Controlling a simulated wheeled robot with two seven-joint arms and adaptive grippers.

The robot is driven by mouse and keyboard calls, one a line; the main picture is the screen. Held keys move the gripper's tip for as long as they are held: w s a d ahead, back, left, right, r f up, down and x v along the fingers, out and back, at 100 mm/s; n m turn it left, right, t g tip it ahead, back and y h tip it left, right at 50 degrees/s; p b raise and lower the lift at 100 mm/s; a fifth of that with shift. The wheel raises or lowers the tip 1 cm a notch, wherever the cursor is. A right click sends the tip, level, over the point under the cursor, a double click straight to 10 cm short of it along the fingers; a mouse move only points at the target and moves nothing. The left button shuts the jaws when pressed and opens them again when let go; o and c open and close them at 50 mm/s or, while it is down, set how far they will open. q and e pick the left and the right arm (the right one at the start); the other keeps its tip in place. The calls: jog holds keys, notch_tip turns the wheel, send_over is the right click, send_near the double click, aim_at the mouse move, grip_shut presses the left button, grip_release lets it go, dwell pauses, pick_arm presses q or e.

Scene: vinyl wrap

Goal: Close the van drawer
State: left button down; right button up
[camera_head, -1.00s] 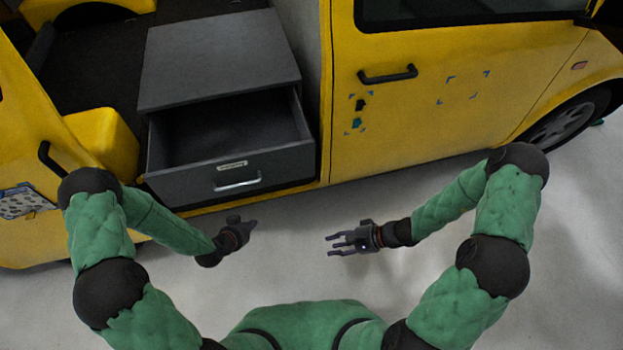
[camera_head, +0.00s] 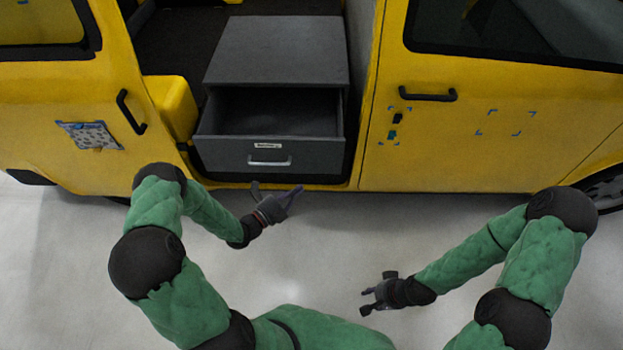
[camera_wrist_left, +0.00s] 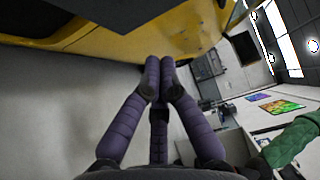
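The dark grey van drawer (camera_head: 222,153) stands pulled out of its cabinet (camera_head: 276,50) in the yellow van's side opening. Its empty interior shows from above. A silver handle (camera_head: 269,162) and a small white label are on its front. My left gripper (camera_head: 275,191) is just below and in front of the drawer front, apart from it, with fingers spread and nothing held. In the left wrist view, its purple fingers (camera_wrist_left: 160,72) point toward the yellow van body, with two fingertips side by side. My right gripper (camera_head: 372,293) is open and empty, farther from the van.
The yellow van door (camera_head: 470,145) is right of the drawer, with a black handle (camera_head: 427,95). A yellow panel with a patterned pouch (camera_head: 90,135) is at left. Pale floor (camera_head: 330,230) is clear between my arms and the van.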

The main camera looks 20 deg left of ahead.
pick_arm(q)
jog(key=b, duration=0.2)
send_near(327, 158)
jog(key=d, duration=0.4)
jog(key=shift+w+a+b, duration=0.2)
jog(key=shift+w+a, duration=0.05)
jog(key=shift+w, duration=0.5)
jog(key=shift+w+a+b, duration=0.15)
jog(key=shift+w+a, duration=0.1)
jog(key=shift+w, duration=0.55)
jog(key=shift+w+a+b, duration=0.2)
jog(key=shift+w+a, duration=0.05)
jog(key=shift+w, duration=0.5)
